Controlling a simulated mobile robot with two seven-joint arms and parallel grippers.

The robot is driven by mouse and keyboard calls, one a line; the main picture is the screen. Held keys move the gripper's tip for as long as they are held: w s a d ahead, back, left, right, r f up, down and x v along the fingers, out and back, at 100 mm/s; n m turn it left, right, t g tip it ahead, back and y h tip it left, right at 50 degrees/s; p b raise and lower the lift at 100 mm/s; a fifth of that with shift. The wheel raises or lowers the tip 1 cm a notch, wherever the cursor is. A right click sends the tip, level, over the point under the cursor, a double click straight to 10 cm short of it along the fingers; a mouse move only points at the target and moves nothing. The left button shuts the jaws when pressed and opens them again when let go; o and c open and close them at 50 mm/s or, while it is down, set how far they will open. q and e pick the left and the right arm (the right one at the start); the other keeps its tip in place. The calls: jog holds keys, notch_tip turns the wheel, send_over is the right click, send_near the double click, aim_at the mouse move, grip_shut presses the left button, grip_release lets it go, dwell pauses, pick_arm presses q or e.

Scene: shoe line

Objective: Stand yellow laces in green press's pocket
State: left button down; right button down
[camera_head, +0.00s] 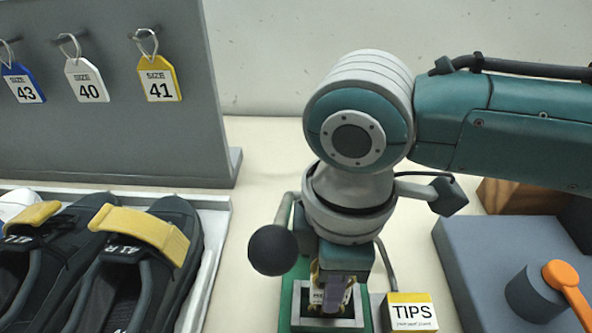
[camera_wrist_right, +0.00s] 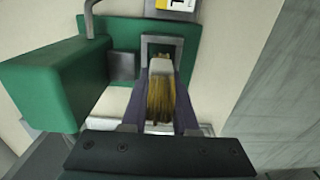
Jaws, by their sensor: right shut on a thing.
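My right gripper (camera_head: 335,288) points down at the green press (camera_head: 287,295) and is shut on the yellow laces. In the head view only small parts of the laces (camera_head: 316,274) show around the fingers. The right wrist view shows the laces (camera_wrist_right: 160,100) as a yellow bundle with a pale band, between the purple fingers (camera_wrist_right: 161,88). The press's grey square pocket (camera_head: 350,323) lies right below the fingers; its frame also shows in the right wrist view (camera_wrist_right: 178,43). Whether the lower end of the laces is inside the pocket is hidden. My left gripper is not in view.
A black knob (camera_head: 272,250) stands close left of my gripper. A yellow TIPS box (camera_head: 410,312) is close right. A tray (camera_head: 207,262) of black sandals lies left, below a grey board (camera_head: 100,130) with size tags. A grey-blue block (camera_head: 470,265) with an orange lever stands right.

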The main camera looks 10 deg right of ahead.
jog(key=c, duration=0.6)
grip_release()
notch_tip(320, 180, up, 10)
jog(key=shift+f+p, duration=0.1)
jog(key=shift+p, duration=0.65)
